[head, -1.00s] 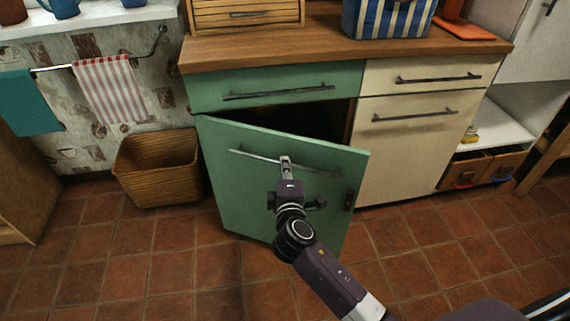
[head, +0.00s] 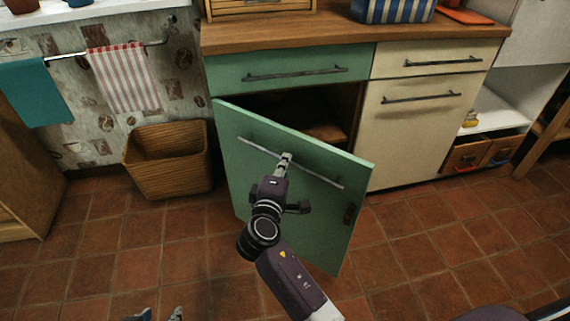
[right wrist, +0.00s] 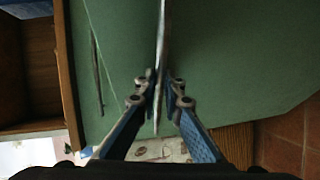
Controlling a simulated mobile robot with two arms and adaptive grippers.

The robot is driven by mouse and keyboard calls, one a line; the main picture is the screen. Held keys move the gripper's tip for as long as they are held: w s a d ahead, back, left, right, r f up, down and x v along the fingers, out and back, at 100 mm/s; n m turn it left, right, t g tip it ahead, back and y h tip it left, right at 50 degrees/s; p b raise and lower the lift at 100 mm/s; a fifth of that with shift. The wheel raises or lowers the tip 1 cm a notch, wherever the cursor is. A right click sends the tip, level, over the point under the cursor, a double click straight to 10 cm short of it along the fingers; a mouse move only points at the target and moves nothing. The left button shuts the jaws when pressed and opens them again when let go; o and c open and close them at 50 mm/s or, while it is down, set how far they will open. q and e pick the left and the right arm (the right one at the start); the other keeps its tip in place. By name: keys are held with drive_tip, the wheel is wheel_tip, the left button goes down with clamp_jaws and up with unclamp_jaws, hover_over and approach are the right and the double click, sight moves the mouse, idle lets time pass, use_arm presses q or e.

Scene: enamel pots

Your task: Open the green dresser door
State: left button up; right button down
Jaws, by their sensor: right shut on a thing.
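The green dresser door (head: 265,190) stands ajar, hinged at its left side, with its free right edge swung out toward me. Its long metal bar handle (head: 325,181) runs across the upper part of the door. My right gripper (head: 286,158) is shut on the handle near its middle. In the right wrist view the handle (right wrist: 162,45) passes between the fingers of that gripper (right wrist: 163,88). Part of the dark cabinet inside (head: 325,110) shows behind the door. My left gripper (head: 160,314) shows only its fingertips at the bottom edge, apart and empty.
A green drawer (head: 290,66) sits above the opening, under the wooden top (head: 300,35). A cream cupboard (head: 415,130) adjoins on the right. A wicker basket (head: 168,160) stands on the floor left of the door. The tiled floor (head: 425,240) in front is clear.

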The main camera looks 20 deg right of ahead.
drive_tip(key=shift+d, duration=0.1)
drive_tip(key=c, duration=2)
unclamp_jaws()
drive_tip(key=shift+c, duration=0.2)
